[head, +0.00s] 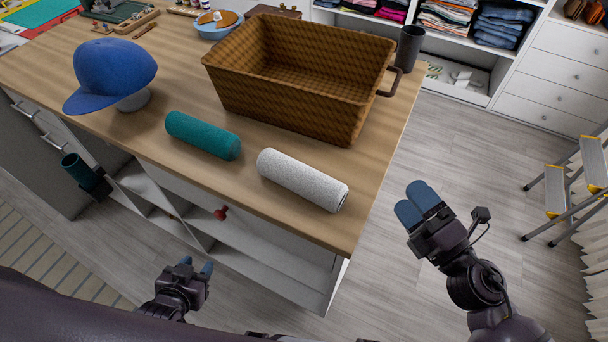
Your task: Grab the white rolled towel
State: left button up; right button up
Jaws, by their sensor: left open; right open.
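The white rolled towel (302,180) lies on the wooden counter (375,165) near its front right corner. A teal rolled towel (203,135) lies to its left, a little apart from it. My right gripper (418,203) is open and empty, to the right of the counter's edge and apart from the white towel. My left gripper (197,268) is open and empty, low in front of the counter's shelves, below and left of the white towel.
A large wicker basket (280,108) stands just behind the towels. A blue cap (110,75) sits on a stand at the left, and a dark cup (409,48) stands at the far right edge. A step ladder (570,190) is at the right. The floor (460,150) between is clear.

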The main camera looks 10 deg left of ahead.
aim_at(330, 192)
jog(key=a+n+g, duration=0.3)
jog(key=n, duration=0.4)
jog(key=a+f+n+g, duration=0.1)
jog(key=a+n+g, duration=0.2)
jog(key=n, duration=0.4)
jog(key=a+f+n+g+p, duration=0.1)
jog(key=a+n+g, duration=0.2)
jog(key=n, duration=0.4)
jog(key=shift+w+a+g, duration=0.25)
jog(key=shift+a+g, duration=0.15)
jog(key=shift+a, duration=0.25)
jog(key=shift+w+x, duration=0.15)
jog(key=shift+x, duration=1.2)
jog(key=shift+w+x, duration=0.1)
jog(key=shift+x, duration=1.2)
jog(key=shift+d+f, duration=0.1)
jog(key=shift+d, duration=0.05)
jog(key=c, duration=1.1)
jog(key=shift+o, duration=0.2)
